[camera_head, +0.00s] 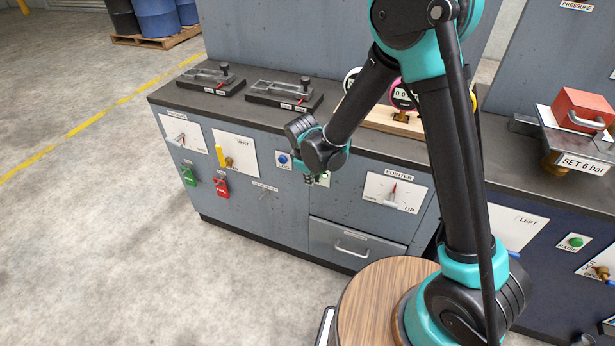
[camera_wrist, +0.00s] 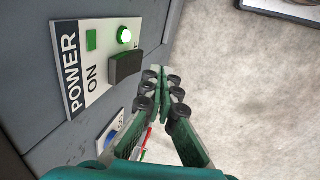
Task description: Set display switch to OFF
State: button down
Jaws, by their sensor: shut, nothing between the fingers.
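In the wrist view a white plate (camera_wrist: 80,75) reads POWER and ON. It carries a black switch block (camera_wrist: 125,66), a lit green-white lamp (camera_wrist: 124,36) and a small green square (camera_wrist: 91,41). I cannot tell whether this block is the display switch. My gripper (camera_wrist: 163,80) is shut and empty, to the right of the block and apart from it in the picture. In the head view my gripper (camera_head: 309,180) is small at the cabinet front, beside a small plate (camera_head: 323,179) with a green light, mostly hidden by my wrist.
A blue button (camera_head: 283,159) sits left of the gripper, and a POINTER dial plate (camera_head: 394,192) sits right. Below is a drawer handle (camera_head: 351,249). The worktop (camera_head: 285,108) carries black clamp-like fixtures (camera_head: 284,94). Open floor (camera_head: 110,220) lies to the left.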

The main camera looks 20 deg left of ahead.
jog(key=shift+w+d+f, duration=0.1)
jog(key=shift+w+f, duration=0.1)
jog(key=shift+w, duration=0.35)
jog(key=shift+w+f, duration=0.15)
jog(key=shift+w, duration=0.35)
jog(key=shift+w, duration=0.1)
jog(key=shift+w+f, duration=0.15)
jog(key=shift+f, duration=0.4)
jog(key=shift+w, duration=0.15)
jog(key=shift+r, duration=0.75)
